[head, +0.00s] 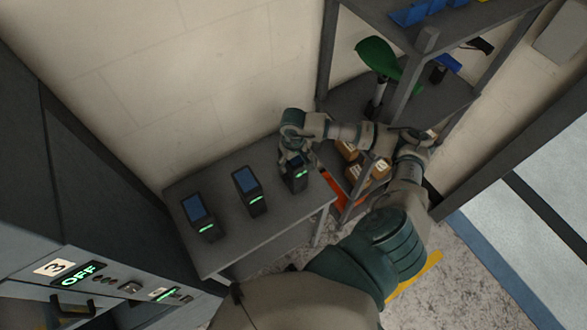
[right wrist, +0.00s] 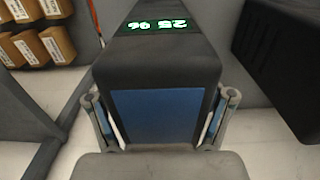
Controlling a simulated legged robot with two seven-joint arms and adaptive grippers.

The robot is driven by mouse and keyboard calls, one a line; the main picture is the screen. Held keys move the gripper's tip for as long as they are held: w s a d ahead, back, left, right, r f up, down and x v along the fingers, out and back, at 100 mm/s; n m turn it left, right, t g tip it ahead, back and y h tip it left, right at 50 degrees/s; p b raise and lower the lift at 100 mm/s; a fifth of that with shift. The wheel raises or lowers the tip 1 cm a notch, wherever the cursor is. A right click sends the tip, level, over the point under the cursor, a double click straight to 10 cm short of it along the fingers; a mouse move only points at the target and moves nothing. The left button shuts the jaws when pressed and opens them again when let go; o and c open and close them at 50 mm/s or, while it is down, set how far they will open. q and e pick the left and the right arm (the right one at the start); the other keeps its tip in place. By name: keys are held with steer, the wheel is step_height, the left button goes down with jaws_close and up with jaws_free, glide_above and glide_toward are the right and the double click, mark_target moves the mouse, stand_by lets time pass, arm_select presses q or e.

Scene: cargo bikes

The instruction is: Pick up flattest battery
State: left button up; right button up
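Three dark batteries with blue faces and small green displays stand on a grey table (head: 262,222) in the head view: the left battery (head: 197,212), the middle battery (head: 247,187) and the right battery (head: 297,180). My right gripper (head: 293,163) is over the right battery. In the right wrist view this battery (right wrist: 155,70) fills the middle, its fingers on both sides, close against it. I cannot tell whether they press on it. Its green display appears upside down, with a 2 and a 5 visible. The other batteries' displays are too small to read. My left gripper is out of view.
A shelf rack (head: 408,90) with a green saddle (head: 378,57) and cardboard boxes (head: 380,168) stands right of the table. A dark cabinet (head: 90,200) with an "OFF" display is at the left. A wall stands behind the table.

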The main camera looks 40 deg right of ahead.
steer(key=c, duration=0.3)
steer(key=shift+c, duration=0.2)
